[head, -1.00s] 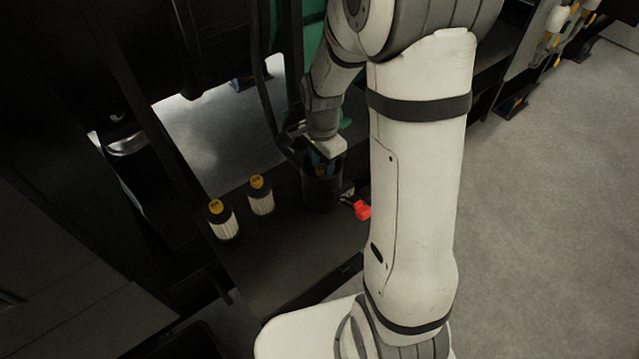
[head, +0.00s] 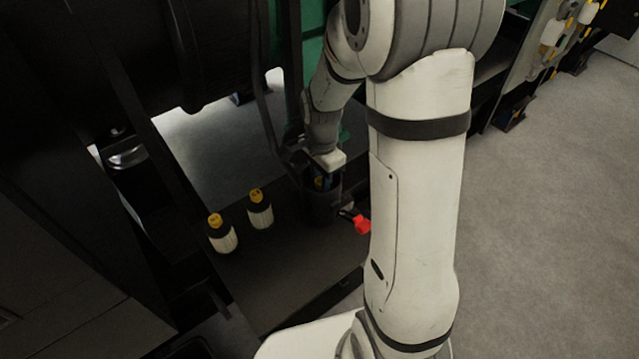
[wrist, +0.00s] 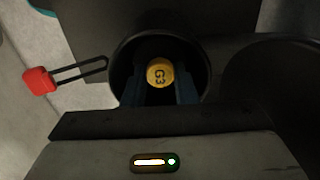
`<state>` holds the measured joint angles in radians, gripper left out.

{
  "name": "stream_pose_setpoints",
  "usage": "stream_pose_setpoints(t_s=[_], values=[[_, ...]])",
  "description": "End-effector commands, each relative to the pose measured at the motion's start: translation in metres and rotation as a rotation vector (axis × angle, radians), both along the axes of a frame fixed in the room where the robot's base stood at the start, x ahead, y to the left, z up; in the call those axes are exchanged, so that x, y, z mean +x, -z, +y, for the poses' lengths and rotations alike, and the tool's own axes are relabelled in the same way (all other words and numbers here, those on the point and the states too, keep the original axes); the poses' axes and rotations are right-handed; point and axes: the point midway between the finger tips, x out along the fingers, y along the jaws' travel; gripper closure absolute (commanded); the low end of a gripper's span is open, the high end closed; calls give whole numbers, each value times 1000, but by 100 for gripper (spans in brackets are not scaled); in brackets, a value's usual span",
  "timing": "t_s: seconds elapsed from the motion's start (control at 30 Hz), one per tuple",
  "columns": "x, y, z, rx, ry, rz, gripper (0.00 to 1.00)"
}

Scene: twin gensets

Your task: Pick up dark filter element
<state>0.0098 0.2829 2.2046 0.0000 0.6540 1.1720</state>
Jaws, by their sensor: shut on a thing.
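My gripper (wrist: 160,92) reaches down into a black round cup-like housing (wrist: 203,62) in the wrist view. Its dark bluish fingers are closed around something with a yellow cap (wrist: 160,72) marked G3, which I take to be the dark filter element. Its body is hidden inside the housing and between the fingers. In the head view my gripper (head: 322,180) is at the mouth of the same black housing (head: 320,208), and the filter element cannot be made out there.
Two pale filters with yellow caps, one at left (head: 222,235) and one beside it (head: 260,210), stand on the dark shelf (head: 285,265). A red-ended handle (head: 360,224) sticks out right of the housing. Dark machine frames crowd the left; grey floor lies right.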

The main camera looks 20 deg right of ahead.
Motion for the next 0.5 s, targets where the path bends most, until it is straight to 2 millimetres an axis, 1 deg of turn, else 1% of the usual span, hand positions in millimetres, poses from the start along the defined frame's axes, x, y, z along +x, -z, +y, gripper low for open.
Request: stream_pose_setpoints(t_s=[0.17,0.27,0.5], values=[[1,-19,0,0,-1,-4,97],[1,-38,0,0,-1,-8,97],[1,-95,1,0,-1,-8,97]])
